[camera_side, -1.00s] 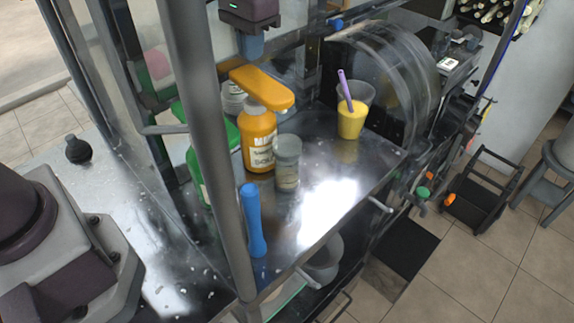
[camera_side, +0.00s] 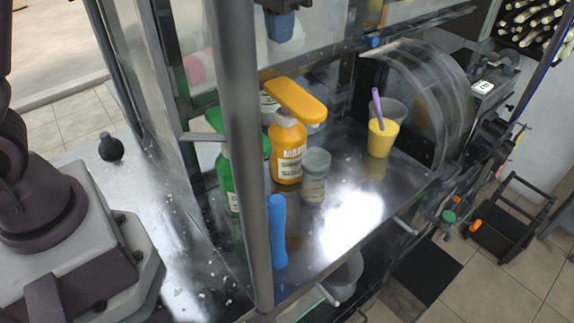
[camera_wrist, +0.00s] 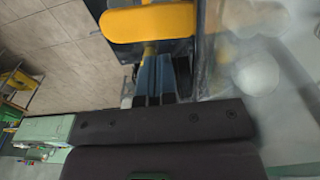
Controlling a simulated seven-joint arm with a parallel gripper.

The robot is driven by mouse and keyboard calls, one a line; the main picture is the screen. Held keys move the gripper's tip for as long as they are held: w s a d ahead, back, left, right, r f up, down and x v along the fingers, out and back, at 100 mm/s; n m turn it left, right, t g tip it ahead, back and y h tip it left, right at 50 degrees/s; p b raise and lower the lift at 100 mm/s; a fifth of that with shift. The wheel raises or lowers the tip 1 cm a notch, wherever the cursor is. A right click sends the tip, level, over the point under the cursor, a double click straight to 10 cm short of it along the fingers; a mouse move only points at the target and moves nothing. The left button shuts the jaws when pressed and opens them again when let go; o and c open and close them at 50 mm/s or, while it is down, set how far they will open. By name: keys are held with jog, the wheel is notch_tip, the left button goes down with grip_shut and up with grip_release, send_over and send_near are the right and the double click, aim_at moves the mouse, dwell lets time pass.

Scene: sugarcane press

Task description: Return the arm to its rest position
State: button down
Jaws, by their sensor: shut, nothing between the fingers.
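My gripper (camera_side: 282,36) is at the top of the side view, above the metal counter (camera_side: 335,255) and behind the orange bottle (camera_side: 287,152) with its broad orange pump top (camera_side: 296,98). Its dark blue fingers are shut and empty. In the wrist view my gripper (camera_wrist: 158,72) shows as blue fingers pointing up the picture, with an orange pump top (camera_wrist: 150,22) beyond their tips. I see no contact between them. Most of my arm is outside the side view.
A yellow-filled cup (camera_side: 382,140) holds a purple stick. A metal post (camera_side: 238,120) crosses in front. The clear curved press cover (camera_side: 425,100) is at right.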

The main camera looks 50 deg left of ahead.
jog(key=s+r+t, duration=0.3)
jog(key=s+r, duration=0.3)
jog(key=s, duration=0.6)
jog(key=s+a+f+t, duration=0.2)
jog(key=s, duration=0.8)
jog(key=shift+s+f, duration=0.3)
jog(key=shift+s, duration=0.05)
